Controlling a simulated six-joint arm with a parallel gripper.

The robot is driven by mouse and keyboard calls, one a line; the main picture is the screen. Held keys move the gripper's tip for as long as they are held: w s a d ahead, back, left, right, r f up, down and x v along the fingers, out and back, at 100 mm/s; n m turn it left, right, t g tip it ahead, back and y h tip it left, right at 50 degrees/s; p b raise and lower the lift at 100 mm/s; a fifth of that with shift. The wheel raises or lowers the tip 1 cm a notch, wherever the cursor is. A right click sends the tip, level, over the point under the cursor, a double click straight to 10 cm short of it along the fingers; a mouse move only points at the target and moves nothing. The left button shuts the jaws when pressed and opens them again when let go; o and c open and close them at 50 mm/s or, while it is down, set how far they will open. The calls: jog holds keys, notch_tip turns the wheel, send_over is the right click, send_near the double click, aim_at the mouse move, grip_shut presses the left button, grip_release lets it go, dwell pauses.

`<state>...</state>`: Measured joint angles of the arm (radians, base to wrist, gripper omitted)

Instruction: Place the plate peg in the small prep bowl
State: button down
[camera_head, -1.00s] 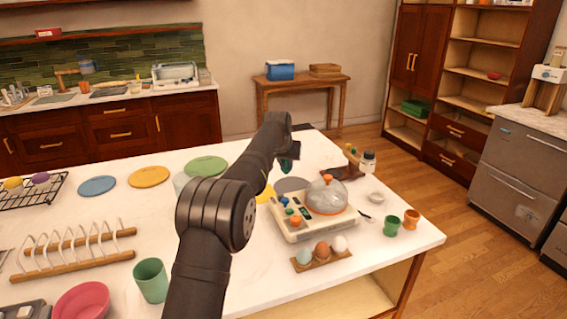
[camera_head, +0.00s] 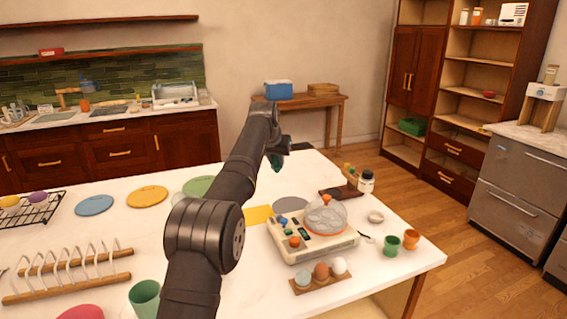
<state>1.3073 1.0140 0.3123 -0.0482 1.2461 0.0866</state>
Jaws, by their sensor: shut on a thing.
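My gripper (camera_head: 276,147) is raised above the far side of the white table, seen from behind my arm. It is shut on a small dark teal thing (camera_head: 276,163), likely the plate peg; only a bit of it shows below the jaws. A small whitish bowl (camera_head: 375,217), which looks like the small prep bowl, stands on the table to the right, beyond the egg cooker's right side. The gripper is well to the left of this bowl and apart from it. The inside of the bowl is too small to make out.
A domed egg cooker (camera_head: 312,240) stands between my arm and the bowl. Green (camera_head: 391,245) and orange (camera_head: 411,239) cups stand just in front of the bowl, and a dark-lidded jar (camera_head: 366,182) behind it. An egg holder (camera_head: 320,282) is near the front edge.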

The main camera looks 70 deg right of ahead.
jog(key=w+a+m+g, duration=0.1)
jog(key=w+a+m, duration=0.1)
jog(key=w+a, duration=1.3)
jog(key=w+a+m+g, duration=0.1)
jog(key=w+a, duration=0.3)
jog(key=a, duration=0.5)
jog(key=w+a+m, duration=0.1)
jog(key=w+a, duration=0.2)
jog(key=a, duration=0.5)
jog(key=w+a+m+g, duration=0.1)
jog(key=w+a, duration=0.3)
jog(key=a, duration=0.5)
jog(key=s+a+m+g, duration=0.1)
jog(key=s+a, duration=0.1)
jog(key=a, duration=0.8)
jog(key=s+a+m, duration=0.2)
jog(key=s+a, duration=0.1)
jog(key=a, duration=0.7)
jog(key=shift+y, duration=0.3)
jog(key=shift+w+a+f, duration=0.1)
jog(key=shift+a+f, duration=0.05)
jog(key=shift+f, duration=3.9)
jog(key=shift+a+f, duration=0.1)
jog(key=shift+f, duration=3.95)
jog(key=c, duration=1.2)
grip_release()
